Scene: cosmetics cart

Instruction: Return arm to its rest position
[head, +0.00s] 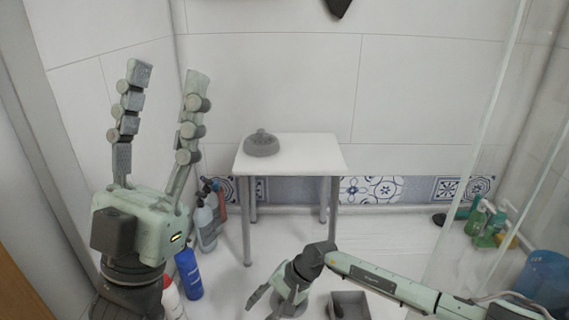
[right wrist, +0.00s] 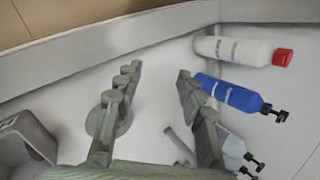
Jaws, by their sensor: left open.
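My left gripper (head: 168,74) stands raised at the left of the head view, its two fingers pointing up and spread apart. It is empty and touches nothing. My right gripper (head: 262,304) is low at the bottom centre of the head view, with its arm coming in from the right. In the right wrist view its fingers (right wrist: 156,73) are apart, with nothing held between them. A grey round object (right wrist: 101,122) lies partly behind the left finger there.
A small white table (head: 300,160) bears a grey round object (head: 261,144). A blue bottle (head: 189,274) and other bottles stand near my left arm. A grey open box (head: 350,299) is beside my right gripper. Green bottles (head: 489,224) and a blue bucket (head: 546,279) are at right, near glass panels.

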